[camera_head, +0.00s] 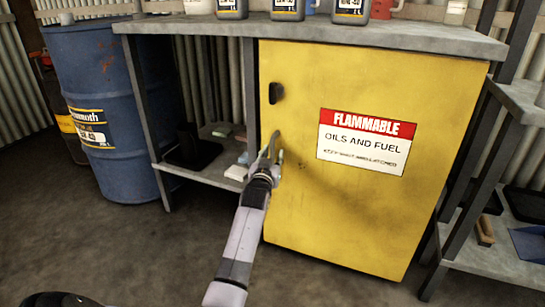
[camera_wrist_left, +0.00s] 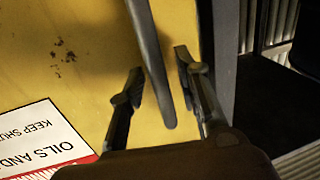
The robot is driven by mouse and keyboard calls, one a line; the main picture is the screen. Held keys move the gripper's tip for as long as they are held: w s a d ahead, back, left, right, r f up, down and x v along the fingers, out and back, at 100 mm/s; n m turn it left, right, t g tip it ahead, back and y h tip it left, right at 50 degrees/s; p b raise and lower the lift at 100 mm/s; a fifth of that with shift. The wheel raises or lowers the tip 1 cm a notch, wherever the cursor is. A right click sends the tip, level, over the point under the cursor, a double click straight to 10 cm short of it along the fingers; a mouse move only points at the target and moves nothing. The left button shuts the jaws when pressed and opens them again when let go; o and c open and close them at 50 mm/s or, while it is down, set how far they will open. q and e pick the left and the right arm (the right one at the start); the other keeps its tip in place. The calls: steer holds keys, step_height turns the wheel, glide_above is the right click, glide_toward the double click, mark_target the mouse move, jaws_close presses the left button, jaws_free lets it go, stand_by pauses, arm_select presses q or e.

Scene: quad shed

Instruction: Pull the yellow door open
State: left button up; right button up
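The yellow door (camera_head: 340,220) bears a red and white "FLAMMABLE" label (camera_head: 364,142) and sits shut against its cabinet under the bench. A black latch (camera_head: 276,92) is at its upper left. My left gripper (camera_head: 273,153) is at the door's left edge, below the latch. In the left wrist view the fingers of the left gripper (camera_wrist_left: 158,80) are apart, with a grey bar handle (camera_wrist_left: 153,55) running between them. Gaps show between the fingers and the bar. The yellow door (camera_wrist_left: 85,75) fills the background there.
A blue drum (camera_head: 115,120) stands left of the bench. The grey benchtop (camera_head: 320,34) carries several bottles. Open shelving (camera_head: 500,260) stands close on the right. The floor (camera_head: 330,290) in front of the door is clear apart from my arm.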

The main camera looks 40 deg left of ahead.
arm_select(q)
jaws_close()
stand_by(0.6)
